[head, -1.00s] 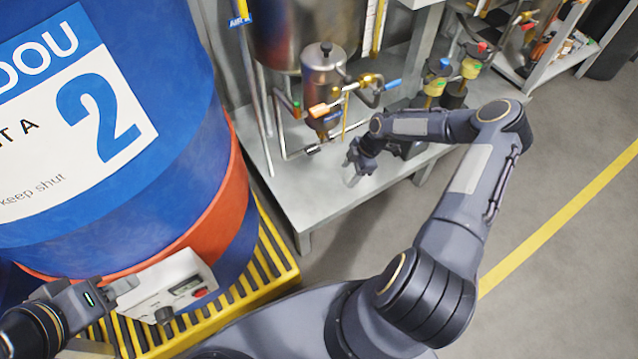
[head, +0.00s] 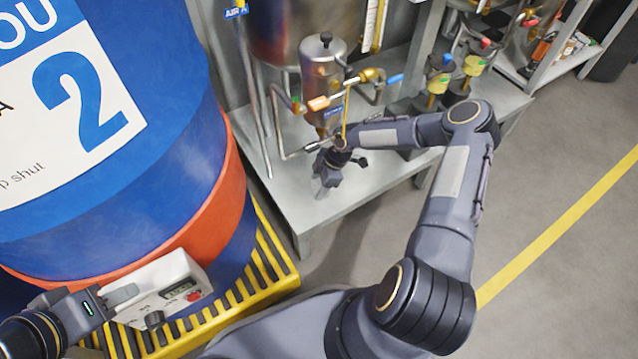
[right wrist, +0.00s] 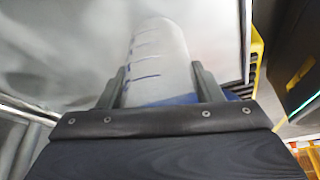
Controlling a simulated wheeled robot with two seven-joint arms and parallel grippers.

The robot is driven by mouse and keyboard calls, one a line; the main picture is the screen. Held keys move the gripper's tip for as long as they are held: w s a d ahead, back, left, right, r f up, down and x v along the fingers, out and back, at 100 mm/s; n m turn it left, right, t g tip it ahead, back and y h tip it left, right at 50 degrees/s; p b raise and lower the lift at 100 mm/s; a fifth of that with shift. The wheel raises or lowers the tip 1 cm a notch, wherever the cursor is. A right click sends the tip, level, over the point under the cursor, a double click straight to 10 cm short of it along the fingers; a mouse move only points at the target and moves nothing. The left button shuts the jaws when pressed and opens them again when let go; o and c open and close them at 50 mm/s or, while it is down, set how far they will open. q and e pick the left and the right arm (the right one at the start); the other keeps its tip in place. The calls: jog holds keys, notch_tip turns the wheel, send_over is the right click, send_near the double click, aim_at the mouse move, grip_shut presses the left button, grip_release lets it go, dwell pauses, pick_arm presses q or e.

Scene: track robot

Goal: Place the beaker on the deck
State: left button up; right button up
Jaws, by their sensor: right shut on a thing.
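The beaker (right wrist: 160,60) is a clear cylinder with blue graduation marks, seen in the right wrist view between the two fingers. My right gripper (head: 326,176) is shut on it, over the front part of the grey metal deck (head: 290,195). In the head view the beaker is hard to make out against the deck. I cannot tell whether it touches the deck. My left gripper (head: 122,300) is at the lower left, shut on a white box-shaped device (head: 172,283) with a small display, a red button and a dark knob.
A steel cylinder with valves and pipes (head: 322,80) stands on the deck just behind my right gripper. Several yellow-and-black fittings (head: 437,85) stand further right. A large blue drum (head: 130,180) on a yellow slatted base (head: 265,265) fills the left. Open floor (head: 560,170) lies right.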

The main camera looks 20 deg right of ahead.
jog(key=shift+f, duration=0.2)
jog(key=o, duration=1)
jog(key=shift+r, duration=0.1)
jog(key=shift+c, duration=0.2)
jog(key=shift+r, duration=0.1)
jog(key=p+v, duration=0.3)
jog(key=v, duration=0.4)
jog(key=shift+r, duration=0.25)
jog(key=shift+d, duration=0.1)
